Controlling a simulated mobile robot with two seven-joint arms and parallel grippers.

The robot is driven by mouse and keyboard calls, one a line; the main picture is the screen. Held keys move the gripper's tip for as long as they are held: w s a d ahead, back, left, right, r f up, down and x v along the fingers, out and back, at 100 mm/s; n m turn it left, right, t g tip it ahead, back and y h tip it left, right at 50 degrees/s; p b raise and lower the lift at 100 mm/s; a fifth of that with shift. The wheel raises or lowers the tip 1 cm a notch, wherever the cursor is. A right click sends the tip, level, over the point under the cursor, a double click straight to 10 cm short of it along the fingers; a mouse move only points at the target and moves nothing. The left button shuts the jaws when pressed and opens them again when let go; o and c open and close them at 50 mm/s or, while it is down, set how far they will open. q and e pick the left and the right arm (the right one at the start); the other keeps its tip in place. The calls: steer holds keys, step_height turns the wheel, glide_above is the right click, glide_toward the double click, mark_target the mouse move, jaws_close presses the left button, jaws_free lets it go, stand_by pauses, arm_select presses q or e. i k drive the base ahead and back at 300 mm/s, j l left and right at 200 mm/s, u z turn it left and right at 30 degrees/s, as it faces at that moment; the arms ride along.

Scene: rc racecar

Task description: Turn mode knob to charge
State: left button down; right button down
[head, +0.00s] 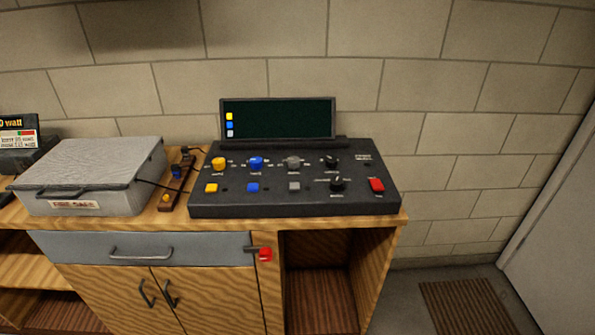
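A black control console (230,205) with a dark display screen (280,118) stands on the wooden cabinet. Its upper row has a yellow knob (218,163), a blue knob (256,163), a grey knob (293,162) and a black knob (331,161). A second black knob (337,184) sits below, with small white lettering around it. The lettering is too small to read, so I cannot tell for sure which black knob is the mode knob or where it points. Neither of my grippers is in view.
Yellow, blue and grey buttons and a red switch (377,185) line the console's front. A grey metal box (90,180) stands at left, beside a wooden strip with a cable (176,185). The floor at right is clear around a mat (467,306).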

mark_target(336, 183)
steer(key=i+j, duration=0.3)
steer(key=j+z, duration=0.1)
steer(key=z, duration=1.5)
